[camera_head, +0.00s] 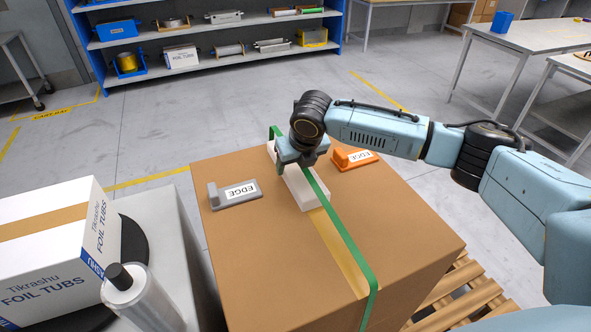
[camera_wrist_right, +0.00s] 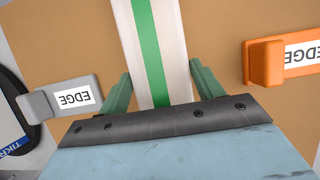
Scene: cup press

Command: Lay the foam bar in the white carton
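The foam bar appears to be the white bar (camera_head: 312,198) on top of a big brown box (camera_head: 405,235). A green strap (camera_head: 345,235) runs along over it. In the right wrist view the bar (camera_wrist_right: 182,40) lies between the two fingers of my right gripper (camera_wrist_right: 160,75). The fingertips are close beside its sides; contact is unclear. In the head view my right gripper (camera_head: 302,158) is over the bar's far part and hides some of it. The white carton (camera_head: 50,250), marked FOIL TUBS, stands at the left; its inside is not seen. My left gripper is not in view.
A grey EDGE piece (camera_head: 236,194) lies left of the bar and an orange one (camera_head: 352,159) right of it. A clear film roll (camera_head: 140,300) with a dark handle stands by the carton. The brown box's near top is mostly clear. A pallet (camera_head: 455,290) lies beneath it.

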